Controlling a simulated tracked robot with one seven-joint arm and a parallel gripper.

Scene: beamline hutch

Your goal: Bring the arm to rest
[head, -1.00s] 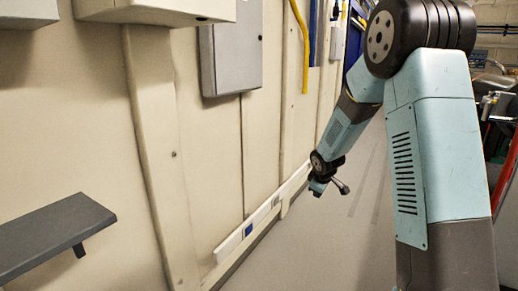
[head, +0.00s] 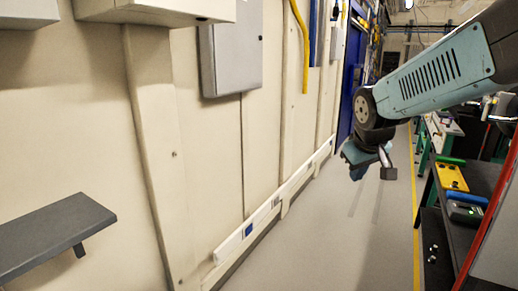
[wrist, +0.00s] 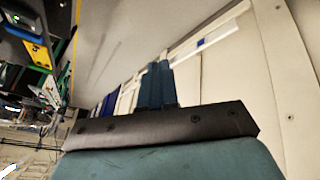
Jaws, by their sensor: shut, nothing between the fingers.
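My arm reaches in from the upper right of the head view, with its forearm running left and down. My gripper (head: 355,166) hangs over the open aisle floor, clear of the wall and of the bench. In the wrist view its two blue-teal fingers (wrist: 155,88) stand close together, shut with nothing between them. No object of the place touches the gripper.
A cream panelled wall (head: 110,160) runs along the left, with a grey box (head: 230,60) and a dark shelf (head: 50,235). A dark bench (head: 480,178) with a yellow item (head: 452,178) stands right. The grey floor (head: 330,240) between is clear.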

